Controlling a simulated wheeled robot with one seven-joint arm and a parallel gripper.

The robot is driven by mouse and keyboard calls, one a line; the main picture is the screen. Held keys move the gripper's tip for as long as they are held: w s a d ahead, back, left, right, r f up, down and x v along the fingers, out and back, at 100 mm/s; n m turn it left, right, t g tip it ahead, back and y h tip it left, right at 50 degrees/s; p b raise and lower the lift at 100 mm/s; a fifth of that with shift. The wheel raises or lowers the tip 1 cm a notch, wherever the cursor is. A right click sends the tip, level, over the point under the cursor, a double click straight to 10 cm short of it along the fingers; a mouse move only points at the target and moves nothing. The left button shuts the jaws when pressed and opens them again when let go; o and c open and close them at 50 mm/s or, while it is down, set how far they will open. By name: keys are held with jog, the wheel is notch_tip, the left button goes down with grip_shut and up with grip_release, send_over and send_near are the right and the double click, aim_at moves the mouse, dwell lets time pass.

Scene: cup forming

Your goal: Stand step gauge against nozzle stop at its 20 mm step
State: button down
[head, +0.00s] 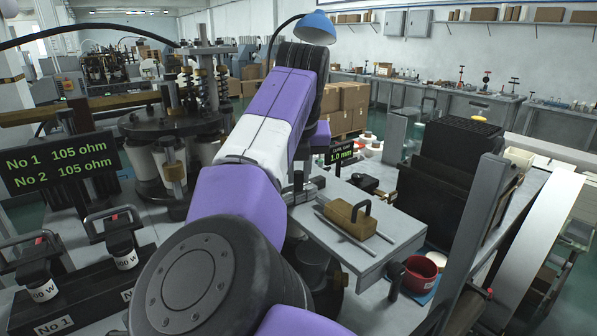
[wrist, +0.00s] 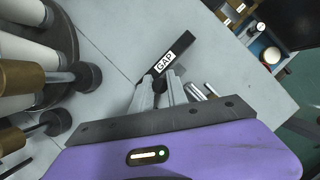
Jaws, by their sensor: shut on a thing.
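In the wrist view, the fingers of my gripper (wrist: 160,92) are close together over a grey tabletop, with a small dark piece between their tips. A dark bar with a white label reading GAP (wrist: 163,62) runs from the fingertips toward the upper right. I take the piece in the fingers to be the step gauge, but its steps and markings do not show. Whether it and the bar are one thing, I cannot tell. In the head view my arm hides most of the gripper. I cannot make out the nozzle stop for sure.
A wooden block with a black handle (head: 351,219) lies by metal rods on the table (head: 390,243). A small display (head: 343,152) reads 1.0 mm behind it. A red bowl (head: 418,273) stands at the right. A round machine with white cones (head: 165,125) stands close on the left.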

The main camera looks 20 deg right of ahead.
jog(key=shift+f, duration=0.1)
jog(key=c, duration=1.3)
grip_release()
jog(key=b+v, duration=0.3)
jog(key=v, duration=0.9)
